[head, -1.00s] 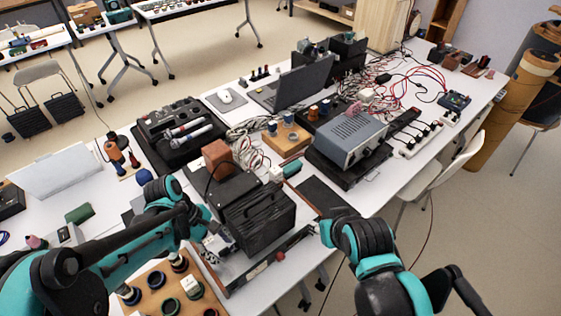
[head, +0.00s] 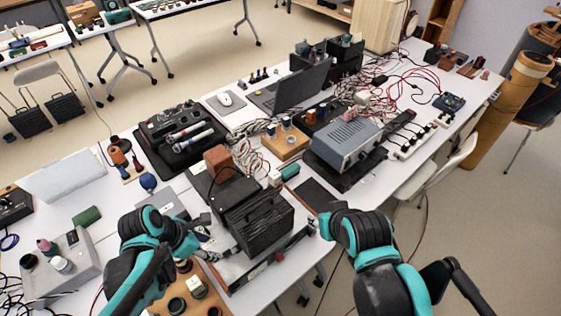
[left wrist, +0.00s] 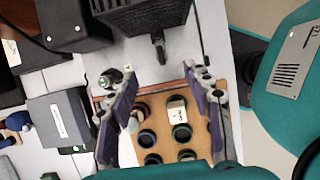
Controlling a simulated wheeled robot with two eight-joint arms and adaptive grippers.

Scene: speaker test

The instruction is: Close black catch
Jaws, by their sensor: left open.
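A ridged black case (head: 262,222) stands near the front edge of the white table; its underside and grille also show at the top of the left wrist view (left wrist: 150,14). A small black part (left wrist: 158,46), possibly the black catch, juts from the case toward my left gripper; I cannot tell whether it is open or closed. My left gripper (left wrist: 160,72) is open and empty, its two purple-padded fingers pointing at the case, with the black part between and beyond their tips. In the head view the left gripper (head: 205,232) is left of the case. My right arm is at the front right; its gripper does not show clearly.
A wooden board (left wrist: 205,140) with several dark rings lies below my left gripper. A grey box (left wrist: 60,120) is on its left. A blue-grey instrument (head: 347,142), tangled cables and a laptop (head: 292,90) crowd the table farther back.

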